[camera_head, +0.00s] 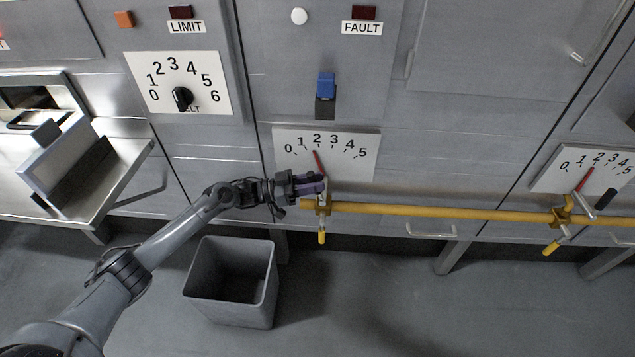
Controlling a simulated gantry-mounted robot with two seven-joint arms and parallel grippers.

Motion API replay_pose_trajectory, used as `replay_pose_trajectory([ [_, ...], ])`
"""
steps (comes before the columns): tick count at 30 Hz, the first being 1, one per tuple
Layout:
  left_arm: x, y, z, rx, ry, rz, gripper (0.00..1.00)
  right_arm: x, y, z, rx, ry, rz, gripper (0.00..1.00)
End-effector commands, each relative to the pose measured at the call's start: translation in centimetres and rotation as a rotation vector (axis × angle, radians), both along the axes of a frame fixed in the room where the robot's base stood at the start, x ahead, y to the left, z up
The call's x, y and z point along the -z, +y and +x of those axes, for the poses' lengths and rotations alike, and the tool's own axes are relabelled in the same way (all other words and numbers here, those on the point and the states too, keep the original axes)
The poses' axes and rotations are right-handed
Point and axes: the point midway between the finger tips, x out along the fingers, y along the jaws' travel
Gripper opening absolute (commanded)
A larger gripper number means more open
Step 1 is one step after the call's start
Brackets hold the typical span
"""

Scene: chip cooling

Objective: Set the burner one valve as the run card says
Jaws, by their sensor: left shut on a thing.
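The left valve (322,206) sits at the left end of the yellow pipe, with a yellow-tipped lever (322,237) hanging below it. Its white dial plate (360,165) is marked 0 to 5, and its red pointer (318,162) points close to 2. My left gripper (312,186) is at this valve, just below the dial, shut on what looks like the valve's handle; the fingers hide the grip. I cannot read which burner this valve serves. No run card shows. My right gripper is not in view.
A second valve (562,214) with its own dial plate (550,181) is at the right. The yellow pipe (440,211) runs along the cabinet front. A grey bin (230,310) stands on the floor below my arm. A 0-to-6 knob (182,97) and an open metal drawer (110,180) are left.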

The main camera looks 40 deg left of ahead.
Motion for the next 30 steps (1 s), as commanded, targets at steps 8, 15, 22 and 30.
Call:
replay_pose_trajectory([
  [8,0.57,1.03,-0.69,-0.001,-0.096,-0.135,0.0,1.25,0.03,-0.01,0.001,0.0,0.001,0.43],
  [15,0.51,1.02,-0.7,-0.001,-0.096,-0.134,0.0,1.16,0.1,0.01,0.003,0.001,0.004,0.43],
  [22,0.5,1.0,-0.69,0.0,-0.095,-0.133,0.5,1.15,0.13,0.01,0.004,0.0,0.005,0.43],
  [30,0.58,1.25,-0.93,-0.001,-0.094,-0.133,0.5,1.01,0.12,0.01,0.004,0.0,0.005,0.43],
])
